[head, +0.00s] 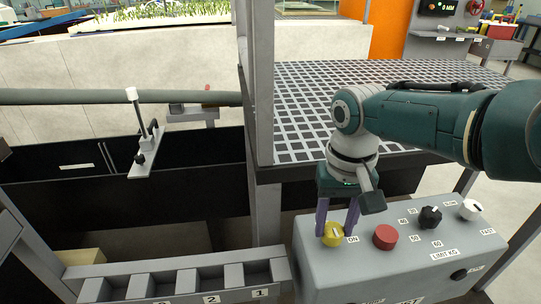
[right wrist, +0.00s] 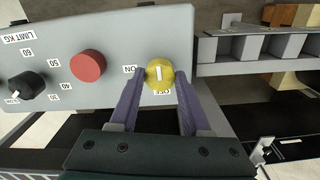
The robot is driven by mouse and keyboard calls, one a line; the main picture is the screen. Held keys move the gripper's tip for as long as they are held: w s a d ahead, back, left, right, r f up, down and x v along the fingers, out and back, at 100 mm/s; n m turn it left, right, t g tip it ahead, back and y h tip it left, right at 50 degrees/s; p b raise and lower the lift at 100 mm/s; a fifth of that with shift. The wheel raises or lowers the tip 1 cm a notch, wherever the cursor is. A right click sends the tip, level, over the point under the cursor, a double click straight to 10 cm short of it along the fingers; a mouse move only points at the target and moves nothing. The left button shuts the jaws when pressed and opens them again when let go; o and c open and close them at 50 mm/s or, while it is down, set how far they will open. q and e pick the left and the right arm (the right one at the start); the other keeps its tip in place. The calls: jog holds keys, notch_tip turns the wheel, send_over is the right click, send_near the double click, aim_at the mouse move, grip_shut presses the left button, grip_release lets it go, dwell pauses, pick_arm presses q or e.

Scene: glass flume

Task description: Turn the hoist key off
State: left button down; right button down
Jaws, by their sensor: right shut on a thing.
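The hoist key is a yellow round knob (head: 333,236) with a white bar, at the left end of a grey control box (head: 400,262). It also shows in the right wrist view (right wrist: 159,76). There the ON label is left of it and an OFF label, partly covered, is just below it. The white bar stands upright in that view, in line with OFF rather than ON. My right gripper (head: 334,222) points down at the box, with its purple fingers shut on the knob from both sides. My left gripper is not in view.
A numbered slotted rack (head: 180,282) adjoins on the left. A grey post (head: 257,90) and a grid platform (head: 300,110) stand behind.

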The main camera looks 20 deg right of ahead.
aim_at(334, 229)
jog(key=shift+m, duration=0.3)
jog(key=shift+c, duration=1.9)
grip_release()
notch_tip(334, 229, up, 10)
jog(key=p, duration=0.6)
